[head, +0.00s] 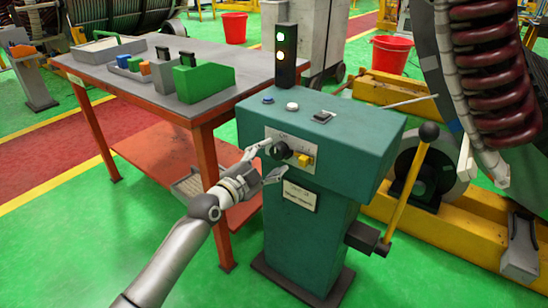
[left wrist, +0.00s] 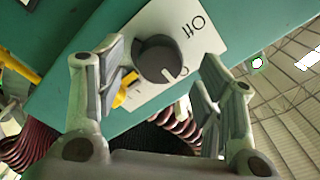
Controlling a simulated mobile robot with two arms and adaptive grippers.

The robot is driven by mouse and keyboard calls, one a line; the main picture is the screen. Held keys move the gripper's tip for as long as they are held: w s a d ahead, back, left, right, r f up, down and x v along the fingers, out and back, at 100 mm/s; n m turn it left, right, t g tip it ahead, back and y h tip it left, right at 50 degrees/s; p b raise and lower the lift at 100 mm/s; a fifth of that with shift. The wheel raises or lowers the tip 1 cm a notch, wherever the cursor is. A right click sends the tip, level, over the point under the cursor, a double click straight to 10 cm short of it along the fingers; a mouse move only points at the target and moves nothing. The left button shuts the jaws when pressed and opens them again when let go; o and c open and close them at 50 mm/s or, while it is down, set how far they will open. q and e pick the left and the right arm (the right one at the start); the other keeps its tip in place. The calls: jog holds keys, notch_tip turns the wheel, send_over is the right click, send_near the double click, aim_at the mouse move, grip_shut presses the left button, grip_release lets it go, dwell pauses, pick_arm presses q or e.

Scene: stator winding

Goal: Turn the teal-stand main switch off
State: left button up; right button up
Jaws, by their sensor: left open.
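The teal stand (head: 310,228) stands in the middle of the head view with a sloped control box on top. On its front plate is the main switch, a round black knob (head: 281,150) beside a yellow part (head: 302,160). In the left wrist view the knob (left wrist: 158,58) shows close up, its pale mark pointing down and slightly right; an "Off" label (left wrist: 192,27) reads upside down at upper right. My left gripper (head: 272,163) is open in front of the plate, its fingers (left wrist: 160,90) to either side of the knob, not visibly closed on it. My right gripper is not in view.
A signal tower (head: 286,55) with lit lamps rises behind the stand. A lever with a yellow shaft (head: 402,195) stands at its right. A grey-topped table (head: 140,92) with trays and a green holder is at left. Green floor (head: 75,235) is free at front left.

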pick_arm(q)
jog(key=shift+x, duration=1.2)
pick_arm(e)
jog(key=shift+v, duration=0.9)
pick_arm(q)
jog(key=shift+c, duration=0.2)
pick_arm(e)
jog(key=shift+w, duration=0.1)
pick_arm(q)
jog(key=c, duration=1)
